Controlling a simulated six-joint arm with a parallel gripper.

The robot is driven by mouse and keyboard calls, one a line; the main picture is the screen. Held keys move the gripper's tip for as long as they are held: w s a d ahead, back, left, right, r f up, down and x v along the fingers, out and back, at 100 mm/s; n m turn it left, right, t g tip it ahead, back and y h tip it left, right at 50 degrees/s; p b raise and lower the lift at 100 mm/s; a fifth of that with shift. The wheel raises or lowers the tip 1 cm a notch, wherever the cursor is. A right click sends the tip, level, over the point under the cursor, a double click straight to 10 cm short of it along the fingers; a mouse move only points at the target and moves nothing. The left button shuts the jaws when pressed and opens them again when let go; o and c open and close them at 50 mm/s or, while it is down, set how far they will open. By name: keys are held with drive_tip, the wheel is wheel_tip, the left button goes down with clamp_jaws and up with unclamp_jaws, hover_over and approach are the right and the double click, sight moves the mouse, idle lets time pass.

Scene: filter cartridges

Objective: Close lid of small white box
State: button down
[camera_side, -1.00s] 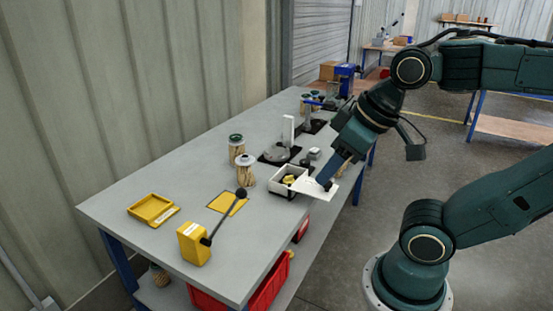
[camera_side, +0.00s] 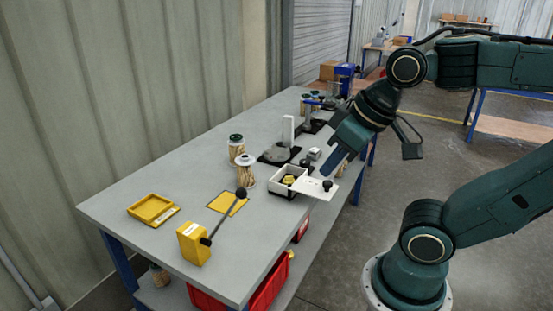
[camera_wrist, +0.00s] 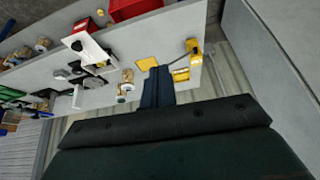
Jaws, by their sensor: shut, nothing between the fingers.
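The small white box (camera_side: 275,184) stands at the table's right edge in the side view, with a yellow and dark piece (camera_side: 289,179) inside. Its white lid (camera_side: 312,187) is open, folded out to the right past the edge, with a black knob (camera_side: 327,185) on it. The lid (camera_wrist: 90,46) and its knob (camera_wrist: 76,45) also show in the wrist view. My gripper (camera_side: 325,172) is shut and empty, its tip just above the lid, seemingly apart from it. Its dark fingers (camera_wrist: 158,70) show in the wrist view.
A lever on a yellow block (camera_side: 194,244), a yellow tray (camera_side: 150,208) and a yellow mat (camera_side: 228,203) lie at the near left. Filter cartridges (camera_side: 246,172) and a black-based fixture (camera_side: 278,154) stand behind the box. Red bins (camera_side: 268,290) sit below.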

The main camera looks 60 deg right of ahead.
drive_tip(key=w+d+f+m+g+h, duration=0.3)
drive_tip(key=w+d+f+m+g, duration=0.1)
drive_tip(key=m, duration=1.2)
drive_tip(key=w+d+f+m+g+h, duration=0.2)
drive_tip(key=w+d+f+m+g, duration=0.3)
drive_tip(key=m, duration=1.2)
drive_tip(key=w+d+f, duration=0.1)
drive_tip(key=d, duration=0.2)
drive_tip(key=shift+w+f+h, duration=0.2)
drive_tip(key=shift+f+h, duration=0.2)
drive_tip(key=shift+d+f, duration=0.1)
drive_tip(key=shift+d, duration=0.05)
hover_over(322, 197)
drive_tip(key=shift+f, duration=4.35)
